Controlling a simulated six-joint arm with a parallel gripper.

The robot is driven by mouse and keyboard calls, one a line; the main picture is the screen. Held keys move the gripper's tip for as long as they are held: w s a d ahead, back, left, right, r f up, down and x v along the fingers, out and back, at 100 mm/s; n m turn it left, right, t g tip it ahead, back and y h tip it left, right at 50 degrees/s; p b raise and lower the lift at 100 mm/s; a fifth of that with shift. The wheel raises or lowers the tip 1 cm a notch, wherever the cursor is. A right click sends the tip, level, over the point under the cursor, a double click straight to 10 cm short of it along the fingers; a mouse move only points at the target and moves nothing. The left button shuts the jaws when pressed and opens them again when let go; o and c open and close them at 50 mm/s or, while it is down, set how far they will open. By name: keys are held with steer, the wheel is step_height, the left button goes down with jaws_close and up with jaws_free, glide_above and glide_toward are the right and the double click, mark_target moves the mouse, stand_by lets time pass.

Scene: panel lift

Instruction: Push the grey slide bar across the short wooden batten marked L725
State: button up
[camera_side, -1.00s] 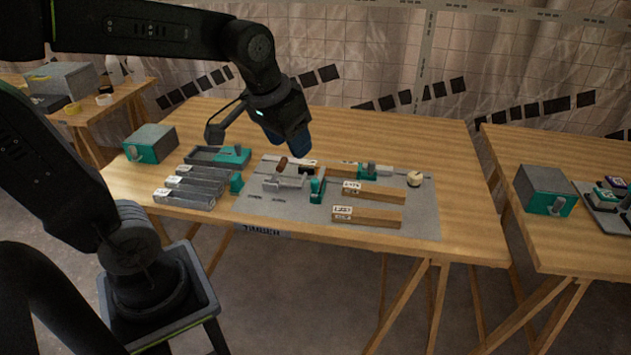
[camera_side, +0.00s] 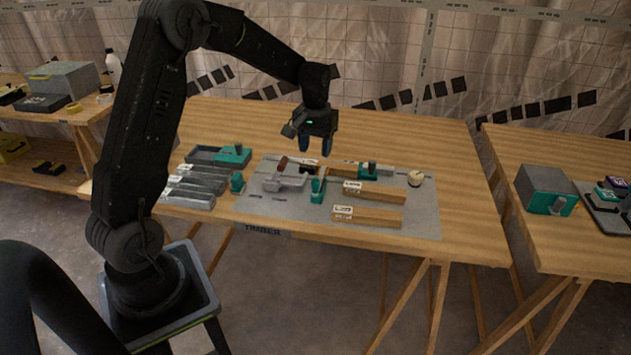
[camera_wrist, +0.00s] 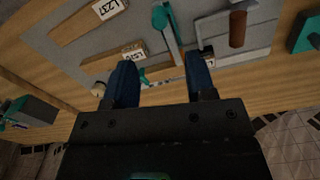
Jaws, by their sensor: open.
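My gripper (camera_side: 314,150) is open and points down above the back of the grey mat; nothing is between its blue fingers. A short wooden batten (camera_side: 342,168) lies at the back of the mat, below and just right of the fingers. Its label is too small to read, and the right finger partly hides a label in the wrist view. In the wrist view my gripper (camera_wrist: 161,62) is over this row, fingers apart.
Two longer labelled battens, a middle one (camera_side: 376,194) and a front one (camera_side: 368,217), lie on the mat (camera_side: 425,225). A grey fixture (camera_side: 287,182) with a brown handle and a teal upright (camera_side: 317,190) stand left. A cream knob (camera_side: 416,178) is right. Grey trays (camera_side: 190,200) are far left.

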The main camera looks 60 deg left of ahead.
mark_target(316, 179)
step_height(316, 179, down, 11)
steer(key=shift+r, duration=0.1)
steer(key=shift+c, duration=0.3)
jaws_close()
stand_by(0.4)
